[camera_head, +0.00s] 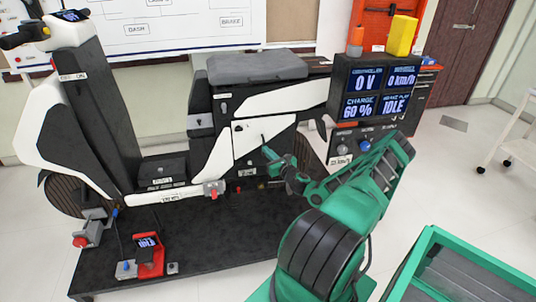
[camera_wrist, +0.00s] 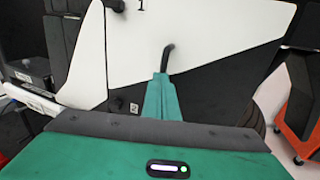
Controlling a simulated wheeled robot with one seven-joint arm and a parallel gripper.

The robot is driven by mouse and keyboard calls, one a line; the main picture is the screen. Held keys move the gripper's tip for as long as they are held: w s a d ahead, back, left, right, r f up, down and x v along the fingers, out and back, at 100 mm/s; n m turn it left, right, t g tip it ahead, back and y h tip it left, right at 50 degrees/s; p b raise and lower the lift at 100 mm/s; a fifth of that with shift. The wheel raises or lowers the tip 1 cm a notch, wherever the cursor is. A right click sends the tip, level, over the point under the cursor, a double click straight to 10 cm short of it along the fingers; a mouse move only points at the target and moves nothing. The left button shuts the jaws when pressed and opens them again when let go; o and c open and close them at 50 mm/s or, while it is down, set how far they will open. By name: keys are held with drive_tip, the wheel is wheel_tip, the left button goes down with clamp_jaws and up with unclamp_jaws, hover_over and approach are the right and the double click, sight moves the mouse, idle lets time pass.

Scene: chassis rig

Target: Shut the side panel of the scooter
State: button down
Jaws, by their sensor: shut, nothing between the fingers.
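The scooter (camera_head: 198,100) stands on a dark platform, with a white and black side panel (camera_head: 250,136) on its rear flank below the grey seat. The panel also fills much of the wrist view (camera_wrist: 215,32). It looks close to flush with the body, but I cannot tell whether it is fully shut. A short black bent handle (camera_wrist: 168,52) stands out from the panel. My gripper (camera_head: 268,152) is shut and empty in front of the panel, its fingertips (camera_wrist: 162,80) just below the handle. I cannot tell whether they touch it.
A display box (camera_head: 375,85) with an orange beacon and a yellow block on top stands right of the scooter. A red switch box (camera_head: 150,262) sits at the platform's front left. A green-rimmed crate (camera_head: 437,236) is at the lower right.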

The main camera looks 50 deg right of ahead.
drive_tip(key=shift+w+a+r, duration=0.1)
drive_tip(key=shift+w+r, duration=0.05)
drive_tip(key=shift+w, duration=0.05)
drive_tip(key=a+v, duration=0.1)
drive_tip(key=v, duration=1.3)
drive_tip(key=shift+f, duration=0.25)
drive_tip(key=shift+a, duration=0.1)
